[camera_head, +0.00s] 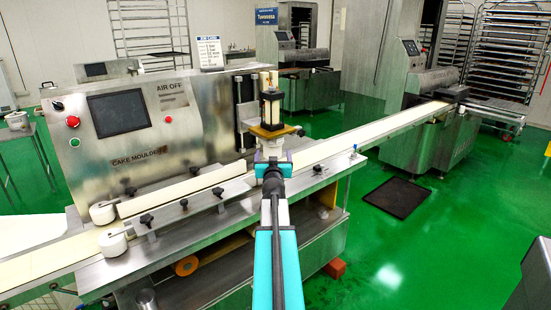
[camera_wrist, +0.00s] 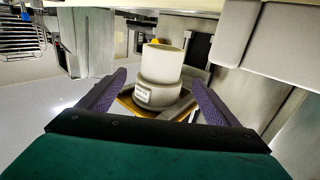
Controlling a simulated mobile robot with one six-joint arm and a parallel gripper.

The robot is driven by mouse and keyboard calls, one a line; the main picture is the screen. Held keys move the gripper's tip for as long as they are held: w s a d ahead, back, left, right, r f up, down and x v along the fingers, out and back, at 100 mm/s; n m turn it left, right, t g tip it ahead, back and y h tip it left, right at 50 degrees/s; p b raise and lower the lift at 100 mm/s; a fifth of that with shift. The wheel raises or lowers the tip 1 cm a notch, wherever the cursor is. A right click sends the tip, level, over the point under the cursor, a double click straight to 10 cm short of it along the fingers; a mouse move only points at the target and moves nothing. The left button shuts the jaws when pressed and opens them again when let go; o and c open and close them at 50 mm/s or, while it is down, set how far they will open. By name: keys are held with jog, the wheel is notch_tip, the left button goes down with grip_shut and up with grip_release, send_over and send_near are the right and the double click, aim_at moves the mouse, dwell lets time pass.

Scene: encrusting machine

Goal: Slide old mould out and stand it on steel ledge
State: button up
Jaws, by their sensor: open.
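The old mould (camera_wrist: 162,65) is a pale, stepped round block with a small label on its lower part, seen in the wrist view. My gripper (camera_wrist: 160,80) is open, with one purple finger on each side of the mould and gaps visible between. In the head view my gripper (camera_head: 272,168) is at the moulding head, under its black cylinder (camera_head: 271,106) and yellow plate (camera_head: 272,130). A steel ledge (camera_head: 185,238) runs along the machine's front.
A conveyor belt (camera_head: 370,128) passes behind the gripper. The control panel (camera_head: 118,113) reads AIR OFF. A black mat (camera_head: 397,197) lies on the open green floor.

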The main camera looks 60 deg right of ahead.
aim_at(280, 149)
jog(key=shift+x, duration=4)
jog(key=c, duration=1.3)
jog(key=shift+r, duration=0.1)
jog(key=shift+c, duration=0.2)
jog(key=shift+s+a+p, duration=0.25)
jog(key=shift+s+p, duration=0.35)
jog(key=shift+p, duration=0.1)
jog(key=shift+s+a, duration=0.1)
jog(key=shift+s, duration=0.25)
jog(key=shift+s+a+p, duration=0.2)
jog(key=shift+s+p, duration=0.4)
jog(key=shift+p, duration=0.1)
jog(key=shift+s+a+p, duration=0.25)
jog(key=shift+s+p, duration=0.4)
jog(key=shift+p, duration=0.05)
